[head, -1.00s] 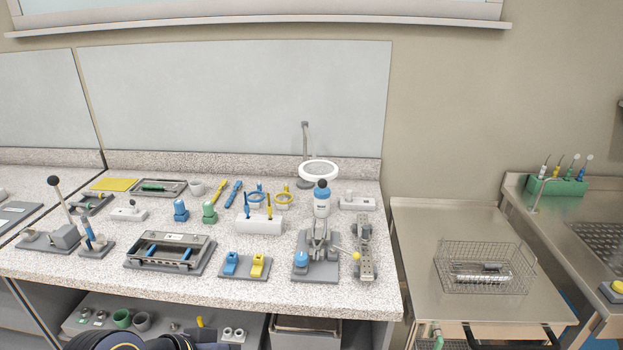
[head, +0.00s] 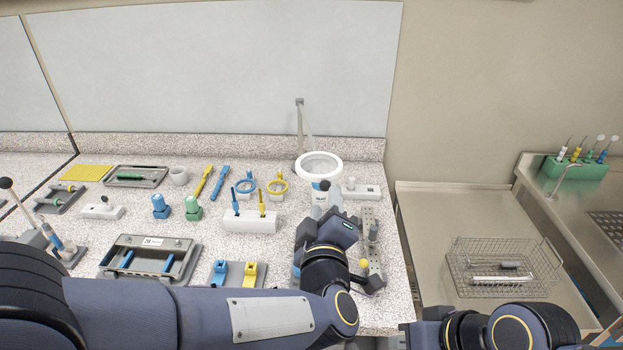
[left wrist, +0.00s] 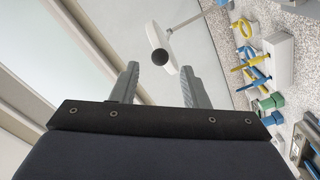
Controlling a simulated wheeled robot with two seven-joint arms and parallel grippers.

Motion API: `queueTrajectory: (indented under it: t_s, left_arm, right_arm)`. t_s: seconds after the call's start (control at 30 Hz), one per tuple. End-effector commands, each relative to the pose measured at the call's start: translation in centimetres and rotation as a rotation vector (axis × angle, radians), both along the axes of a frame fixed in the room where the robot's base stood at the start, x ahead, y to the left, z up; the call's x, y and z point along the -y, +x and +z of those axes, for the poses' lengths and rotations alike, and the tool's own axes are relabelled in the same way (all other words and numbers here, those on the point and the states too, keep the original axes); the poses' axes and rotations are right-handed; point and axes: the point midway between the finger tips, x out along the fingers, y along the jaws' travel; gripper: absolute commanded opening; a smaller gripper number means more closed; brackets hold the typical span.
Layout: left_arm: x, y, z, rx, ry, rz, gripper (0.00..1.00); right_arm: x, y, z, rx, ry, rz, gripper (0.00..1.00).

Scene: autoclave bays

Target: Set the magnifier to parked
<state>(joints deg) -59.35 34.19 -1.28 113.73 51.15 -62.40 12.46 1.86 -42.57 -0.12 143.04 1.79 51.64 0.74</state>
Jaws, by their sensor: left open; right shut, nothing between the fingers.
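The magnifier (head: 319,166) is a white ring lens on a thin grey stand at the back right of the counter. Its ring also shows in the left wrist view (left wrist: 164,40), seen nearly edge-on. A black ball (left wrist: 159,57) shows in front of the ring there, between my fingers in the picture. My left gripper (head: 327,200) is open and empty, just in front of and below the ring in the head view; its two grey fingers show in the left wrist view (left wrist: 159,70). My right gripper (head: 408,327) is low at the right, shut and partly out of frame.
A white block (head: 250,222) with blue and yellow tools stands left of my left gripper. A grey tray fixture (head: 150,256) sits nearer the front. A steel cart with a wire basket (head: 503,268) is at the right. My left arm covers the front of the counter.

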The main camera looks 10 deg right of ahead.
Motion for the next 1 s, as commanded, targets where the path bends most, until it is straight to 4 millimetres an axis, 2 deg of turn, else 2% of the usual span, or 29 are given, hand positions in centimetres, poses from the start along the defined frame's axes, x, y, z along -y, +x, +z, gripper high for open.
queueTrajectory:
  t_s: [0.2, 0.4, 0.73, 0.77, 1.0]
  left_arm:
    - [0.8, 3.6, 0.2, -0.001, 0.002, 0.003, 0.41]
    - [1.4, 5.8, 0.1, -0.001, 0.001, 0.001, 0.41]
    - [1.6, 6.3, 0.0, -0.001, 0.001, -0.002, 0.41]
    - [1.6, 6.3, 0.0, -0.001, 0.001, -0.002, 0.40]
    - [1.6, 6.3, 0.0, -0.001, 0.001, -0.002, 0.08]
  right_arm:
    - [0.0, 0.0, 1.3, 0.000, 0.000, 0.000, 0.00]
    - [0.0, 0.0, 1.9, 0.000, 0.000, 0.000, 0.00]
    - [0.0, 0.0, 1.9, 0.000, 0.000, 0.000, 0.00]
    - [0.0, 0.0, 1.9, 0.000, 0.000, 0.000, 0.00]
    - [0.0, 0.0, 1.9, 0.000, 0.000, 0.000, 0.00]
